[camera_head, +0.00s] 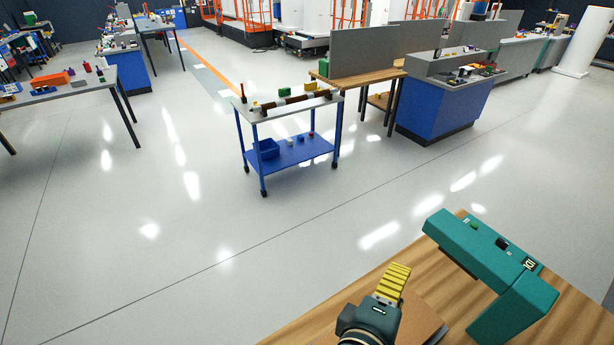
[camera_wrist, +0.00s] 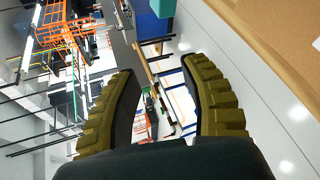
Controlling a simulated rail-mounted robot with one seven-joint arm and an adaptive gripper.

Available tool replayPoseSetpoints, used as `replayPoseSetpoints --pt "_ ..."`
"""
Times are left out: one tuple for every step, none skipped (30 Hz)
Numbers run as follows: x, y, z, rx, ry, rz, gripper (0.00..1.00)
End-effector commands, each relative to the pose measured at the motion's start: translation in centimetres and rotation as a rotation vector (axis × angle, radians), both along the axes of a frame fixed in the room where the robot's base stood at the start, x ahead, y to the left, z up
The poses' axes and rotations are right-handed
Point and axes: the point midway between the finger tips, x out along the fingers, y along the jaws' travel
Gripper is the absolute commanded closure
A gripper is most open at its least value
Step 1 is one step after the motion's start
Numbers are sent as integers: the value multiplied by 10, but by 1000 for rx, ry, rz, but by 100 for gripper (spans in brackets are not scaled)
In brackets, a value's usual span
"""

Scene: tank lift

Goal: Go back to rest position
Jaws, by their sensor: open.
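My gripper (camera_head: 393,283) is at the bottom of the head view, above the wooden table (camera_head: 577,318) with a brown board (camera_head: 424,318) on it. Its yellow ribbed finger points up and away, and the gripper touches nothing that I can see. In the wrist view, the two yellow fingers of my gripper (camera_wrist: 160,95) stand wide apart with nothing between them. The wrist view looks sideways across the room.
A teal L-shaped device (camera_head: 500,268) stands on the table right of my gripper. A blue cart (camera_head: 287,150) stands farther off on the floor. A blue cabinet (camera_head: 440,108) is beyond it to the right. The floor (camera_head: 180,230) between is clear.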

Motion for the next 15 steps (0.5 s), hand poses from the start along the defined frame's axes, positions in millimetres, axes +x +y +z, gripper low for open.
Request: replayPoseSetpoints --pt "0 -3 42 146 -212 17 55" --pt "-1 0 66 248 -340 40 55" --pt "-4 6 98 387 -502 82 55" --pt "-8 12 121 495 -613 123 55" --pt "-13 19 142 604 -714 168 55" --pt "-21 32 167 751 -826 233 55" --pt "-27 42 183 861 -893 284 55" --pt "-33 52 196 970 -948 333 55" --pt "-40 62 209 1111 -1000 386 55" --pt "-44 69 217 1214 -1028 420 55" --pt "-46 75 222 1314 -1046 443 55" --pt "-45 79 226 1438 -1062 452 55" --pt "-45 79 227 1519 -1078 443 55" --pt "-46 78 251 1534 -1082 439 55" --pt "-45 78 272 1527 -1080 437 55"
